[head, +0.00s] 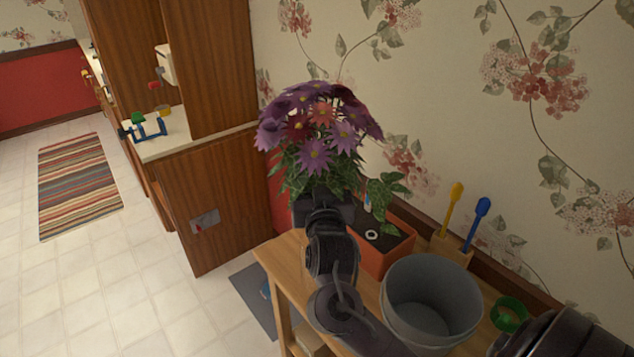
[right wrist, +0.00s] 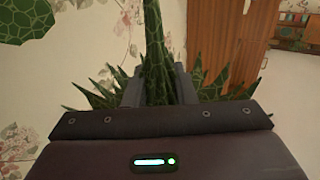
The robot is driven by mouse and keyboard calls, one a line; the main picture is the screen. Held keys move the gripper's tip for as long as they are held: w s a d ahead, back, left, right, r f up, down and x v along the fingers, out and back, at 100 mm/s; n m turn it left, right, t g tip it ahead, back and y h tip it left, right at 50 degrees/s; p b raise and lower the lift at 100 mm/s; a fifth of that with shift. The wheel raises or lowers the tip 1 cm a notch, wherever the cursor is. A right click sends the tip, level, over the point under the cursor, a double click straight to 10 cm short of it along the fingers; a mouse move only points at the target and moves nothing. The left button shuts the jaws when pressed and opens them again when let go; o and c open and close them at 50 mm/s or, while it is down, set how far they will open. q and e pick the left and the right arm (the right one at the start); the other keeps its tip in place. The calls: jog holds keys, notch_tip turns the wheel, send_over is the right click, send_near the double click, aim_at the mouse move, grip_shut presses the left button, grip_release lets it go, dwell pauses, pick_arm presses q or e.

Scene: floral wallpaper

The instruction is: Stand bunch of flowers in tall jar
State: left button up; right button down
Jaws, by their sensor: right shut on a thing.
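The bunch of flowers (head: 318,125), purple and red blooms over green leaves, is held up in front of the wallpapered wall, above the far end of a wooden table (head: 290,262). My right gripper (head: 325,196) is shut on its stems. In the right wrist view, a thick green stem (right wrist: 156,55) runs between the two fingers (right wrist: 160,88), with pointed leaves to both sides. A grey, round, open-topped vessel (head: 432,312), which looks like the jar, stands on the table nearer to me, right of my forearm. It appears empty. My left gripper is out of view.
An orange planter (head: 398,252) with dark soil and a leafy plant stands behind my arm. A wooden cabinet (head: 215,205) stands left, beyond the table.

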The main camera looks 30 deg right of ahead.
notch_tip(320, 180, down, 9)
jog(key=b, duration=0.5)
jog(key=shift+f+b, duration=0.15)
jog(key=shift+b, duration=0.2)
jog(key=c, duration=1.1)
grip_release()
jog(key=b+v, duration=0.1)
jog(key=v, duration=0.6)
jog(key=shift+s+a+b, duration=0.2)
jog(key=shift+s+b, duration=0.15)
